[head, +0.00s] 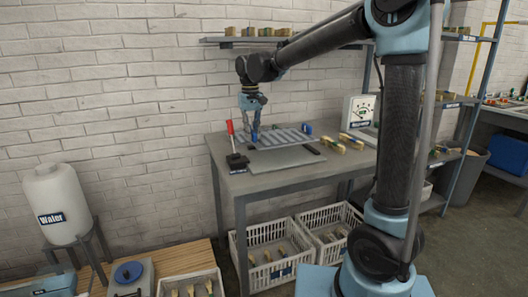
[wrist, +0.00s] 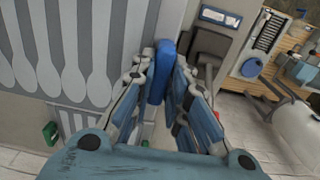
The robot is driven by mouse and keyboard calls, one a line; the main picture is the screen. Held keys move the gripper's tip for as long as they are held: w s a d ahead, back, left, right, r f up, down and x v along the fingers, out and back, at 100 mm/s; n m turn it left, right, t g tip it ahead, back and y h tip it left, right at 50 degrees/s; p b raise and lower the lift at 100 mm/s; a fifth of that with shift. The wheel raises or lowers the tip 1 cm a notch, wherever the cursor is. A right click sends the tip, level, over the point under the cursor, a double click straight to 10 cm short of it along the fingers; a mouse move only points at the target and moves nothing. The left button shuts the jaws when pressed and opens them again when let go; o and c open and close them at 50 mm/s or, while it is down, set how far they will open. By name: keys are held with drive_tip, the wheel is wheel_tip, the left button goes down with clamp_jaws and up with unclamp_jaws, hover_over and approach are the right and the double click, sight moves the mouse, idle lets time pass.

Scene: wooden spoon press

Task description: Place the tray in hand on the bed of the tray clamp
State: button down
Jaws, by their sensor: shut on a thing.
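The grey tray (head: 285,139) has rows of spoon-shaped recesses and blue grips at its ends. It also fills the upper left of the wrist view (wrist: 62,45). My gripper (head: 254,138) is shut on the tray's near blue grip (wrist: 161,70). The tray clamp has an upright red handle (head: 230,128), a dark base (head: 237,162) and a flat grey bed (head: 290,161). The tray is level over the rear of the bed; I cannot tell whether they touch. The clamp's dark part (wrist: 208,45) is right of my fingers in the wrist view.
The workbench (head: 215,148) holds a white gauge box (head: 359,112) and several wooden-handled pieces (head: 350,141) to the right. White crates (head: 270,240) stand below. A shelf (head: 225,40) runs along the wall above. A water tank (head: 55,200) stands at left.

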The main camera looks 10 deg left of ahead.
wheel_tip(320, 180, down, 6)
drive_tip(key=shift+w+f, duration=0.1)
drive_tip(key=shift+f, duration=0.15)
drive_tip(key=shift+d+f, duration=0.1)
drive_tip(key=shift+f, duration=0.25)
drive_tip(key=c, duration=1.6)
unclamp_jaws()
drive_tip(key=shift+o, duration=0.2)
wheel_tip(320, 180, up, 12)
drive_tip(key=shift+r, duration=0.1)
